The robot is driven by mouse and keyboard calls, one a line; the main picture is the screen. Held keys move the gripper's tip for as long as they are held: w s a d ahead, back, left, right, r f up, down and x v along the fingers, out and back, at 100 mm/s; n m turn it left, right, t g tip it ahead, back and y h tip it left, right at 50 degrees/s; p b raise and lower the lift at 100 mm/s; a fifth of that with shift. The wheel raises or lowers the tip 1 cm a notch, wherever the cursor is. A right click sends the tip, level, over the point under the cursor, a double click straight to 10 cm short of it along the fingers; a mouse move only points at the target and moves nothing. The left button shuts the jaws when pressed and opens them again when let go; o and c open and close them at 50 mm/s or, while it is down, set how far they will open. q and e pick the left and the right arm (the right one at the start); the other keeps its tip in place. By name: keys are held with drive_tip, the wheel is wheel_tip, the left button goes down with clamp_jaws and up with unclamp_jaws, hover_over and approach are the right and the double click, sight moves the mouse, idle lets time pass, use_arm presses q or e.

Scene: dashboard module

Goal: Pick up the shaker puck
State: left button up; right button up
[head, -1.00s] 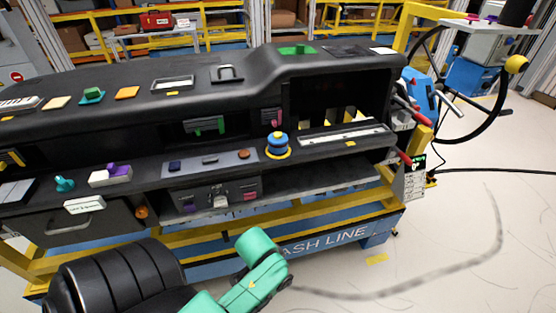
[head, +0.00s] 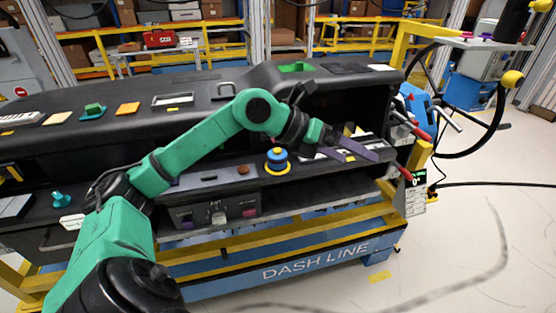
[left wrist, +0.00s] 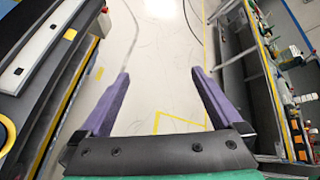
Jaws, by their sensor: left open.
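A round blue piece on a yellow ring, which looks like the shaker puck (head: 277,158), stands on the dashboard's ledge in the head view. In the left wrist view, part of a yellow ring (left wrist: 6,131) shows at the left edge. My left gripper (head: 364,158) is open, with purple fingers, to the right of the puck in the head view and apart from it. In the left wrist view the gripper (left wrist: 160,75) has its fingers spread with nothing between them, and pale floor shows beyond. My right gripper is not in view.
The black dashboard (head: 225,190) has a panel of controls below the puck. A pale strip (left wrist: 32,45) lies on the ledge near my gripper. Red levers (head: 408,128) and a steering wheel (head: 497,120) stand to the right. My left arm crosses the dashboard's left part.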

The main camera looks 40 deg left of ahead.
use_arm(q)
drive_tip(key=a+g+y, duration=0.1)
drive_tip(key=a+y, duration=0.4)
drive_tip(key=a, duration=0.4)
drive_tip(key=n+g+y, duration=0.2)
drive_tip(key=n+y, duration=0.1)
drive_tip(key=y, duration=0.2)
approach(275, 151)
drive_tip(key=x, duration=0.4)
drive_tip(key=shift+f+p, duration=0.3)
drive_tip(key=shift+f, duration=0.1)
drive_tip(key=shift+h, duration=0.3)
drive_tip(key=p+x, duration=0.3)
drive_tip(key=x, duration=0.4)
drive_tip(key=shift+w+a+f, duration=0.1)
drive_tip(key=shift+w+f, duration=0.1)
drive_tip(key=shift+w, duration=0.05)
drive_tip(key=shift+w+f, duration=0.1)
drive_tip(key=shift+f, duration=0.05)
drive_tip(key=c, duration=1.5)
clamp_jaws()
